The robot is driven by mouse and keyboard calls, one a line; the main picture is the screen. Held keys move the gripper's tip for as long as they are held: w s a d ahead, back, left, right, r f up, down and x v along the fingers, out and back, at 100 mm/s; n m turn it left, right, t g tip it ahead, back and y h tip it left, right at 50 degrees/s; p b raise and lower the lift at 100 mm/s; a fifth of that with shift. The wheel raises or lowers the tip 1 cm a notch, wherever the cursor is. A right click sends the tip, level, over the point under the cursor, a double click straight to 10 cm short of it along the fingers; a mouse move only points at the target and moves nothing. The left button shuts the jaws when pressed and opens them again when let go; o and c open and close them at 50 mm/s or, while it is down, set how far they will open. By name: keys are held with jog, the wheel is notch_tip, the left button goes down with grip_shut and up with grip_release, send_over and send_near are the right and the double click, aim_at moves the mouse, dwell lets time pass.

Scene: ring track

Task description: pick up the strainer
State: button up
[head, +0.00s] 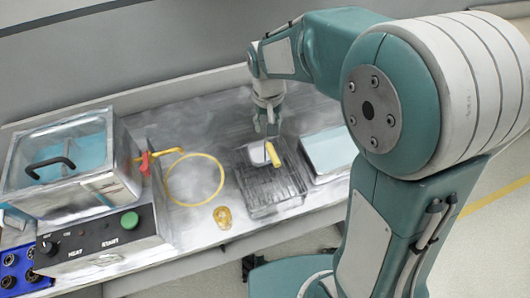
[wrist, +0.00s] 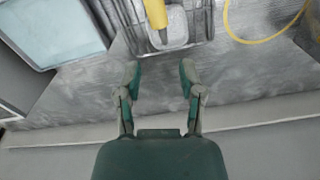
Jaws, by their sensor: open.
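The strainer (head: 258,154) has a grey bowl and a yellow handle (head: 273,155). It lies at the back part of a dark wire-like tray (head: 268,196) on the metal bench. In the wrist view the strainer (wrist: 174,27) is at the top edge, partly cut off, with its yellow handle (wrist: 155,12) pointing up out of the picture. My gripper (head: 267,125) hangs just behind the strainer in the head view. In the wrist view my gripper (wrist: 158,72) has its two fingers spread, with nothing between them, apart from the strainer.
A pale blue-topped box (head: 330,152) stands right of the tray. Bare bench (head: 200,125) lies behind the ring.

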aim_at(265, 138)
jog(key=f, duration=0.3)
jog(key=shift+a, duration=0.2)
notch_tip(265, 138, down, 5)
jog(key=shift+s+a+f, duration=0.1)
grip_shut()
